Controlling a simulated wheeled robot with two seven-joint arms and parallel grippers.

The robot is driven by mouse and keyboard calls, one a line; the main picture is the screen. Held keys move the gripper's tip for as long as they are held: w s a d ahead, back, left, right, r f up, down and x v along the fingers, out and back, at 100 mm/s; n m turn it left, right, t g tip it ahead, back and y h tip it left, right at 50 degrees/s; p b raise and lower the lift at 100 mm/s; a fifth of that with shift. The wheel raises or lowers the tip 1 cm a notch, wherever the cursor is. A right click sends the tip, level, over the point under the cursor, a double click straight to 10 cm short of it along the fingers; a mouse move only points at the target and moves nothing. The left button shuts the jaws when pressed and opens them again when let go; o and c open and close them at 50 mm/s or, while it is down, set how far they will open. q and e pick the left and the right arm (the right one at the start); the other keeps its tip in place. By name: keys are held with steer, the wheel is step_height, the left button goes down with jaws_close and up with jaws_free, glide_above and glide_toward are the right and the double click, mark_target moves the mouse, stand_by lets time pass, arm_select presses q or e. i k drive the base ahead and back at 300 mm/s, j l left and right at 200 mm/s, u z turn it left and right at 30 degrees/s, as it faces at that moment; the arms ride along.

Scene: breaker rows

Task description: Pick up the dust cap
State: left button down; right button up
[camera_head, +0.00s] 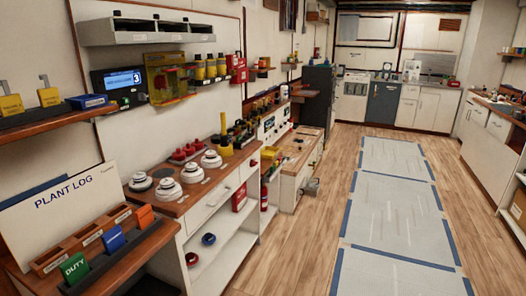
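I cannot tell for certain which thing is the dust cap. Several white round domed units, one of them a white unit (168,191), stand on the wooden counter (205,190) at left centre. Small red pieces (190,150) sit behind them on the same counter. A small red round piece (191,259) and a dark blue round piece (208,239) lie on the shelf below. Neither of my grippers shows in the head view.
A PLANT LOG board (68,205) and a rack with coloured cards, including a green DUTY card (74,268), stand at left. A yellow cabinet (168,79) hangs above the counter. The floor aisle with grey mats (395,215) is clear.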

mark_target(190, 150)
steer(key=i+l+u, duration=0.1)
steer(key=i+u, duration=0.2)
steer(key=i, duration=0.15)
steer(key=i+l+u, duration=0.2)
steer(key=i+u, duration=0.15)
steer(key=i, duration=0.15)
steer(key=i+l+u, duration=0.3)
steer(key=i, duration=0.1)
